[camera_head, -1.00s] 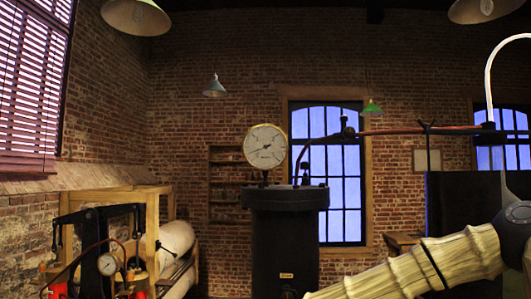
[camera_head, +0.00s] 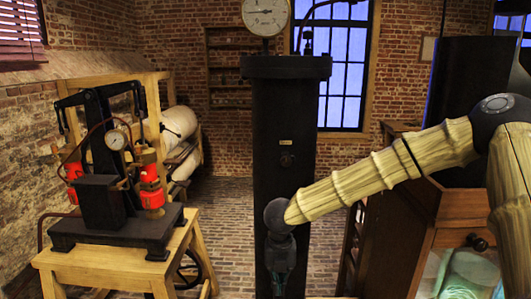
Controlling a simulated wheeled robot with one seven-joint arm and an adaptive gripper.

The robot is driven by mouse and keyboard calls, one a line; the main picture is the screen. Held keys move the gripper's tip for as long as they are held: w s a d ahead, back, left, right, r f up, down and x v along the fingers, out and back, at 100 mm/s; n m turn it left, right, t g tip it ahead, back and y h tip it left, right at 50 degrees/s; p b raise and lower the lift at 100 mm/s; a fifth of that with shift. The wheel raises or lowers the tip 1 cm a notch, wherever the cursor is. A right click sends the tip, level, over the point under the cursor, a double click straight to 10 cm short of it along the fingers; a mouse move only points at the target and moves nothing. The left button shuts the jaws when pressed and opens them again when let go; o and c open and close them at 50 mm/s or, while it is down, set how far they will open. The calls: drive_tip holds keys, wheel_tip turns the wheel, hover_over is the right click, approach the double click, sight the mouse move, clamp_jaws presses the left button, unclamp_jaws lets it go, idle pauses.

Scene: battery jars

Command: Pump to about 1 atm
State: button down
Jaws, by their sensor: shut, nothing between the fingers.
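A black hand pump (camera_head: 103,170) with red cylinders stands on a wooden table at the left. A small round dial (camera_head: 116,139) is on its front, too small to read. Dark levers hang from the top of its frame. A tall black column (camera_head: 283,150) stands in the middle. A large white gauge (camera_head: 266,14) sits on its top, its upper rim cut off. Its needle lies about level; the figures are not legible. My gripper (camera_head: 281,280) hangs in front of the column's lower part, pointing down near the bottom edge. It is shut and empty, well right of the pump.
The pump's wooden table (camera_head: 105,262) has a spoked wheel below it. A pale cylinder (camera_head: 180,128) lies in a wooden frame behind the pump. A wooden cabinet (camera_head: 410,235) with a glass front stands at the right. Brick floor (camera_head: 225,215) is open between pump and column.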

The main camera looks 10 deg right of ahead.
wheel_tip(320, 180, down, 3)
drive_tip(key=shift+b, duration=0.4)
wheel_tip(320, 180, up, 6)
drive_tip(key=p, duration=0.5)
drive_tip(key=shift+r, duration=0.45)
wheel_tip(320, 180, up, 7)
